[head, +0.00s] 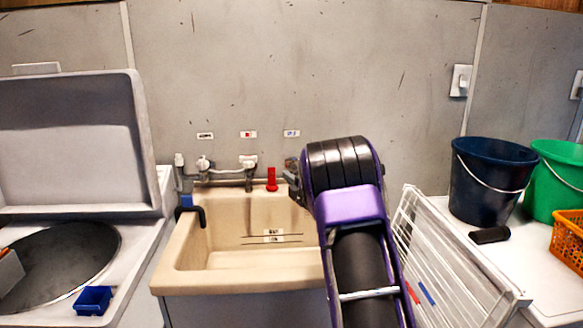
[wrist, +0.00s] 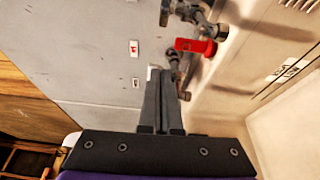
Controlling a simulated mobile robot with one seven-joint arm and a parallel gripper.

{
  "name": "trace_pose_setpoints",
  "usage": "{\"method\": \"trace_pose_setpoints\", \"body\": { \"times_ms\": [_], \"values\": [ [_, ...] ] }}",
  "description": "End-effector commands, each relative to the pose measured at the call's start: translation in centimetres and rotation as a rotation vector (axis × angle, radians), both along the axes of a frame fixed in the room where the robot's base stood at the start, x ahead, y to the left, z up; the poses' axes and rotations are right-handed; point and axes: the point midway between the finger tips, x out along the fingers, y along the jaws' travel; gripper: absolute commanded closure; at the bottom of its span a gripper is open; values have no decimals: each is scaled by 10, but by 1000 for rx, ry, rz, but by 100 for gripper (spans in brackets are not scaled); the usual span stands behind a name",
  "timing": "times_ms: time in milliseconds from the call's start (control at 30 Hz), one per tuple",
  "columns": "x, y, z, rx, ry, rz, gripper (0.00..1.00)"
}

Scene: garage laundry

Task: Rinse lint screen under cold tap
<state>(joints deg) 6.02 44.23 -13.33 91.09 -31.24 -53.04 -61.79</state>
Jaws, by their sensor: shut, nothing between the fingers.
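The beige sink (head: 178,280) stands against the wall, with pipework and taps along its back. My gripper (head: 292,184) is at the back right of the sink. In the wrist view its fingers (wrist: 160,76) are shut and empty, close beside the pipe fitting; contact is unclear. I cannot make out a lint screen.
An open-lidded washer (head: 150,225) with a small blue box (head: 93,300) stands left. A white wire rack (head: 450,265) leans right of my arm. Dark blue (head: 487,185) and green (head: 560,180) buckets and an orange basket (head: 568,240) stand on the right counter.

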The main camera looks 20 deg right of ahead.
Motion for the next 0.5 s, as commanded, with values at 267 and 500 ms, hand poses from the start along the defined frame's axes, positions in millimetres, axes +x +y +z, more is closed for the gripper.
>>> {"method": "trace_pose_setpoints", "body": {
  "times_ms": [267,500],
  "values": [
    [20,-8,-7,37,2,-24,100],
    [58,-2,-7,34,3,-22,100]
  ]
}}
